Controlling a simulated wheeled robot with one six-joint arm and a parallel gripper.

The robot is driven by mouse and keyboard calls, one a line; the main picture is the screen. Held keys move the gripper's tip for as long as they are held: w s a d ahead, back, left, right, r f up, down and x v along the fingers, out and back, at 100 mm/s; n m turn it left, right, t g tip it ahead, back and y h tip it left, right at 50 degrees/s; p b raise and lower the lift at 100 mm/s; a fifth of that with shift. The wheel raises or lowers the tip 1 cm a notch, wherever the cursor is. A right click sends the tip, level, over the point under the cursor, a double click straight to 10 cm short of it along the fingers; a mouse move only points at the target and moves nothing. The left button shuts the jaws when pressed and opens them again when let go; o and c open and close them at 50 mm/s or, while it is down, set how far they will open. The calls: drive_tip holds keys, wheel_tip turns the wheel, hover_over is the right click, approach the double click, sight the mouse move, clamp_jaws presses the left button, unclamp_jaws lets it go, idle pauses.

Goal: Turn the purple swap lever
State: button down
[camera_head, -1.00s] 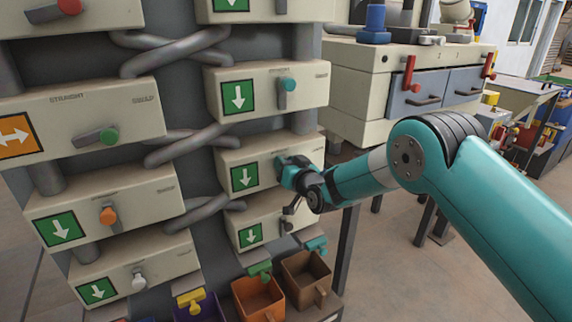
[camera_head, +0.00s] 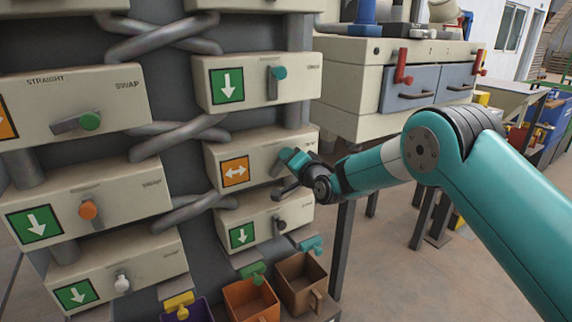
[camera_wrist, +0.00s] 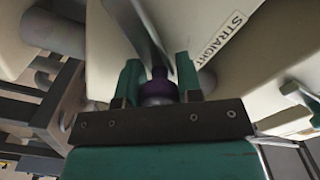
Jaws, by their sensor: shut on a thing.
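The purple swap lever's knob (camera_wrist: 158,88) sits between the two teal fingers of my gripper (camera_wrist: 158,78) in the wrist view. My gripper is shut on it. The grey lever arm runs up from the knob along the cream housing. In the head view my gripper (camera_head: 290,160) is at the right part of a cream box (camera_head: 214,157) in the right column and hides the knob. The box's sign (camera_head: 235,172) is orange with a white two-way arrow.
Other boxes carry levers with teal (camera_head: 279,73), green (camera_head: 90,121), orange (camera_head: 88,210), white (camera_head: 122,284) and black (camera_head: 280,225) knobs. Grey pipes (camera_head: 165,38) cross between the columns. Open bins, including an orange one (camera_head: 250,314), stand below. A drawered bench (camera_head: 345,100) is behind my arm.

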drive_tip(key=shift+w+d+f+m+b, duration=0.3)
drive_tip(key=shift+f+m, duration=0.25)
drive_tip(key=shift+m, duration=0.7)
drive_tip(key=shift+w+d+f+m+b, duration=0.1)
drive_tip(key=shift+d+f+m+b, duration=0.25)
drive_tip(key=shift+m, duration=0.95)
drive_tip(key=shift+w+d+f+m+b, duration=0.15)
drive_tip(key=shift+f+m+b, duration=0.4)
drive_tip(key=shift+m, duration=0.7)
drive_tip(key=shift+f, duration=0.2)
drive_tip(key=c, duration=0.8)
unclamp_jaws()
drive_tip(key=shift+b+v, duration=1.75)
drive_tip(key=shift+v, duration=6.95)
